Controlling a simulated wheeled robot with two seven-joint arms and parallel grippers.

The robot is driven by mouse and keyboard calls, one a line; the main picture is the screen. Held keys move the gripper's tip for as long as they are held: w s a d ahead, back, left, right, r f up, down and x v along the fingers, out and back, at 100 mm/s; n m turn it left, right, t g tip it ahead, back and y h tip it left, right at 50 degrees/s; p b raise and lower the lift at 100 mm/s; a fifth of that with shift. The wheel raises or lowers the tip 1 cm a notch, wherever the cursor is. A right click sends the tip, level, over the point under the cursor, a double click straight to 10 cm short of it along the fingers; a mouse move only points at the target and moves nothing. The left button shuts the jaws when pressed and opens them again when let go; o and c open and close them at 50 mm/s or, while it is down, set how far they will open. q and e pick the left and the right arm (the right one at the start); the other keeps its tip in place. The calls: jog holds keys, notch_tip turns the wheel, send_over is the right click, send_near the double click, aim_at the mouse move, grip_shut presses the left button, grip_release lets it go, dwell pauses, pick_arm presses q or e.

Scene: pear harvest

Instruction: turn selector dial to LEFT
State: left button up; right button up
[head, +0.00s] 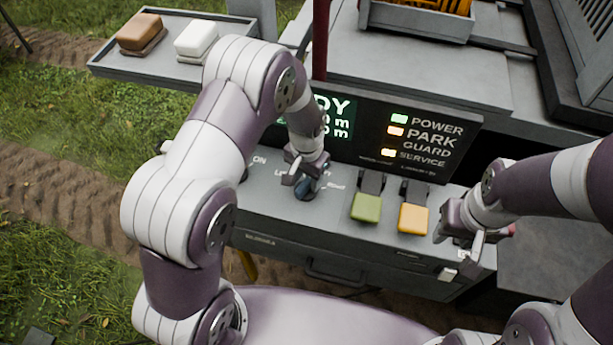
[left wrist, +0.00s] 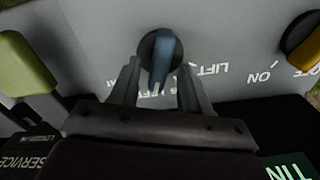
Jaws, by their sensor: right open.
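The selector dial (head: 306,191) is a blue knob on the grey console top, partly hidden by my left gripper (head: 305,178) in the head view. In the left wrist view the blue dial handle (left wrist: 161,62) stands on a dark round base, pointing roughly along the picture's vertical. My left gripper (left wrist: 160,88) has its fingers apart, one on each side of the handle, with small gaps visible. An upside-down LIFT label is printed beside the dial. My right gripper (head: 462,243) is open and empty at the console's right end.
A green pedal-like button (head: 366,207) and an orange one (head: 413,218) lie right of the dial. A dark display panel (head: 405,140) rises behind. A yellow-orange knob (left wrist: 304,45) is near the ON label. A tray (head: 130,67) holds brown and white blocks.

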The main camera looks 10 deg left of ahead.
aim_at(307, 181)
pick_arm(q)
jog(key=shift+r, duration=0.3)
notch_tip(307, 181, up, 12)
jog(key=b, duration=0.3)
jog(key=shift+b, duration=0.35)
